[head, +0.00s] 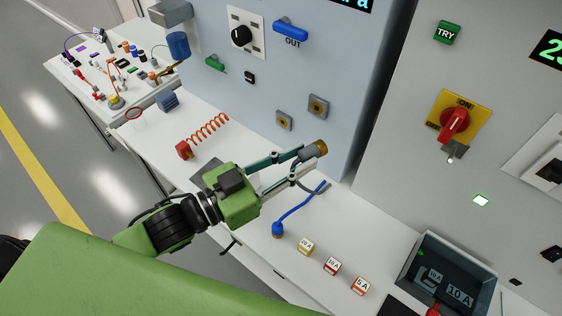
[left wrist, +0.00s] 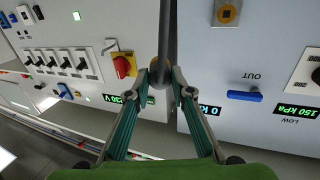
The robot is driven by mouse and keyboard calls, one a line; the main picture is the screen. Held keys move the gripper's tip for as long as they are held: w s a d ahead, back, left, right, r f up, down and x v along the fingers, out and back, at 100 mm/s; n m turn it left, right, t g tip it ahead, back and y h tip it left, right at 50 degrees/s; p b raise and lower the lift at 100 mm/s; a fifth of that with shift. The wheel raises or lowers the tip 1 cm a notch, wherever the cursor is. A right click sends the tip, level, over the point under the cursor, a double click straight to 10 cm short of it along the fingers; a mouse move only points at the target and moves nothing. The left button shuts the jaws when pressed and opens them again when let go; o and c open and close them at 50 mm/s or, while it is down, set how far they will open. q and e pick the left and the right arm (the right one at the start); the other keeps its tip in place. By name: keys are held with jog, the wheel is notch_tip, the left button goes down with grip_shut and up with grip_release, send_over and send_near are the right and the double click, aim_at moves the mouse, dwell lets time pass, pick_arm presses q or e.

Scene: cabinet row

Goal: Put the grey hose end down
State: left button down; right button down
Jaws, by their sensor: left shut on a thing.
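The grey hose end (head: 315,150) has a brass-coloured tip and a grey body. My left gripper (head: 306,160) is shut on it and holds it above the white bench, in front of the pale blue cabinet. A short piece of grey hose (head: 311,187) curves below the fingers. In the left wrist view the fingertips (left wrist: 160,82) close around the hose end, and the dark grey hose (left wrist: 169,35) runs up from it. The rest of the hose is partly hidden by the gripper. My right gripper is not in view.
Two square brass ports (head: 318,106) are on the pale blue cabinet. A blue hose (head: 300,207) lies on the white bench (head: 235,135), near several small labelled blocks (head: 331,265). A red part with an orange coil (head: 205,133) is further left. A dark tray (head: 447,270) stands at right.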

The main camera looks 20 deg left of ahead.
aim_at(318, 149)
pick_arm(q)
jog(key=w+d+r+m+g+h, duration=0.1)
jog(key=w+d+m+g+h, duration=0.1)
jog(key=d+m+g+h, duration=0.2)
jog(key=shift+w+d+r+g, duration=0.4)
jog(key=shift+d+g, duration=0.3)
jog(key=shift+d, duration=0.25)
